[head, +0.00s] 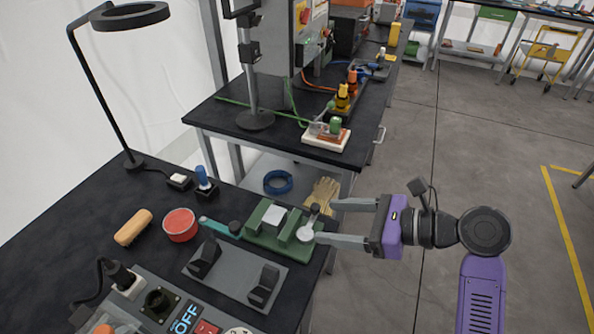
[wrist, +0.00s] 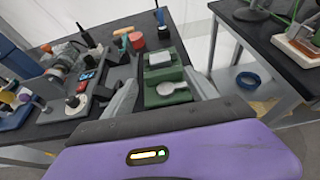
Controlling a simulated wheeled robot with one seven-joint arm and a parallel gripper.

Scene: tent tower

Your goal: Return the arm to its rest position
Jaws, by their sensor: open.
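My gripper (head: 342,221) is purple with two grey fingers. In the head view it points left at the right edge of the near black bench (head: 60,225), with its fingers spread apart. A green fixture (head: 262,240) with a light grey block (head: 275,216) and a round silver piece (head: 305,234) lies just beyond the fingertips. In the wrist view the fingers (wrist: 165,95) frame the green fixture (wrist: 165,77), with the silver piece (wrist: 172,93) on it. Nothing shows between the fingers as held. I cannot tell the exact gap to the fixture.
A grey plate with black blocks (head: 235,275), a red tin (head: 180,225), an orange-tan handle (head: 133,228) and a lamp (head: 130,15) are on the near bench. A second bench (head: 220,115) stands behind. The floor (head: 480,130) to the right is clear.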

